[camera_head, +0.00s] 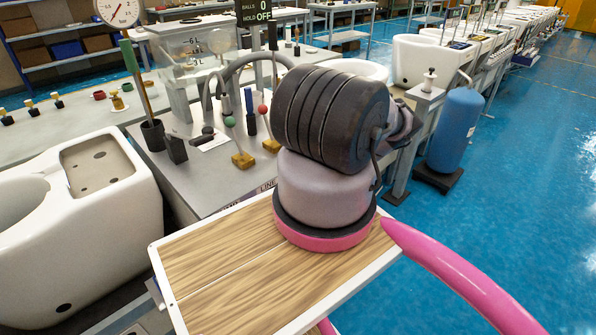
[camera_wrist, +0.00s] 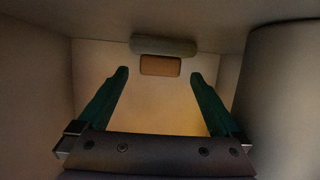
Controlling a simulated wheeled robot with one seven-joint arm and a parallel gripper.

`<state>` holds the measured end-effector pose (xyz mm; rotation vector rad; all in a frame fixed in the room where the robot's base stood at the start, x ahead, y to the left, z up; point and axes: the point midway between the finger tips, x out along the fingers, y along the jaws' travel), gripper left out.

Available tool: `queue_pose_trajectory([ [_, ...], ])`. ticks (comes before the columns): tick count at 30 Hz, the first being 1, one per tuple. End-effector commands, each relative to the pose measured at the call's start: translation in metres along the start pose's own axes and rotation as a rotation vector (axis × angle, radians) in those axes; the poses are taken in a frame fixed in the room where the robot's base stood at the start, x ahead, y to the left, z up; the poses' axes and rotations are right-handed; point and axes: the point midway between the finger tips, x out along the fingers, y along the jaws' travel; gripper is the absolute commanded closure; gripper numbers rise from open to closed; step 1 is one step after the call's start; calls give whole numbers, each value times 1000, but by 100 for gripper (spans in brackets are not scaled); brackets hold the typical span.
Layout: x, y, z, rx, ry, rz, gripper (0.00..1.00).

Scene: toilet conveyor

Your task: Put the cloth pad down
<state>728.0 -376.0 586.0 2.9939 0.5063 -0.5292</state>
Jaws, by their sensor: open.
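My gripper (camera_wrist: 160,74) shows only in the wrist view. Its two green fingers are spread apart with nothing held between them. Just beyond the fingertips is a small tan-brown block (camera_wrist: 160,66) with a rounded grey-green bar (camera_wrist: 163,46) along its upper edge. One of these may be the cloth pad, but I cannot tell which. Pale walls stand close on the left and right, and the space is dim. In the head view my arm hides part of the scene, and neither the gripper nor a cloth pad can be made out.
In the head view a white toilet body (camera_head: 75,215) with an open tank stands at left. A grey bench (camera_head: 190,185) carries hoses, brushes and a dark cup. A blue cylinder (camera_head: 455,130) stands at right. Open blue floor (camera_head: 500,210) lies at right.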

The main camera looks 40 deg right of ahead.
Motion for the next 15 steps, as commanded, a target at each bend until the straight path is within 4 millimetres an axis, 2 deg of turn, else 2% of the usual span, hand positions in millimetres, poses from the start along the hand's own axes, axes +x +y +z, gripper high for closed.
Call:
queue_pose_trajectory([
  [1, -14, 1, 0, 1, -1, 1, 0],
  [6, -54, 1, -3, 1, -1, 0, 0],
  [9, -60, 0, -29, -1, 0, -2, 0],
  [15, -72, 0, -61, -1, 0, -1, 0],
])
